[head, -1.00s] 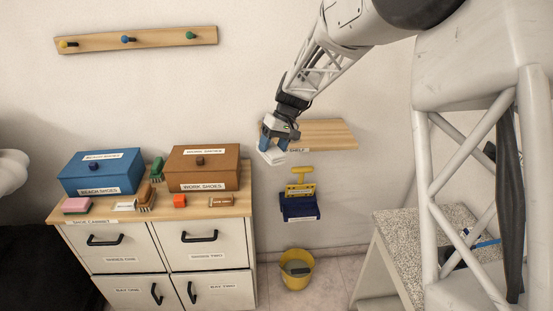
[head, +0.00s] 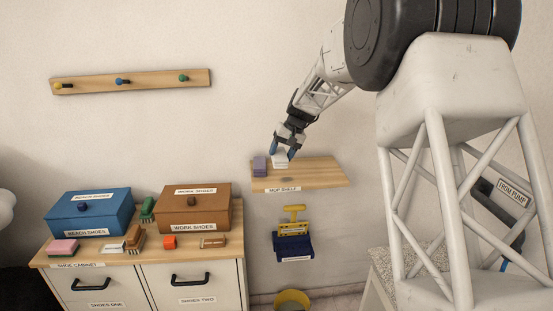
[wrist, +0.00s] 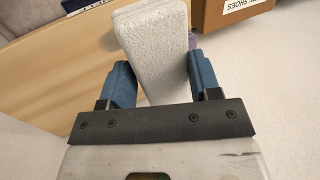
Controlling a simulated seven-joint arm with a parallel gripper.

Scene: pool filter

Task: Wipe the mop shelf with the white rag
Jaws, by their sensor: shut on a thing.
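The white rag (head: 280,161), a pale block-like pad, is held between the blue fingers of my gripper (head: 283,153). The wrist view shows the rag (wrist: 152,40) between both fingertips (wrist: 162,72). The wooden mop shelf (head: 318,174) is on the wall, with a MOP SHELF label on its front edge. The rag is over the shelf's left-middle part, at or just above the surface; I cannot tell if it touches. The shelf's wood (wrist: 60,62) fills the left of the wrist view.
A purple block (head: 259,166) stands on the shelf's left end, close beside the rag. A yellow-handled tool and dark blue dustpan (head: 294,246) hang below. The shoe cabinet (head: 150,252) at left holds blue and brown boxes (head: 188,207) and several brushes. The shelf's right side is clear.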

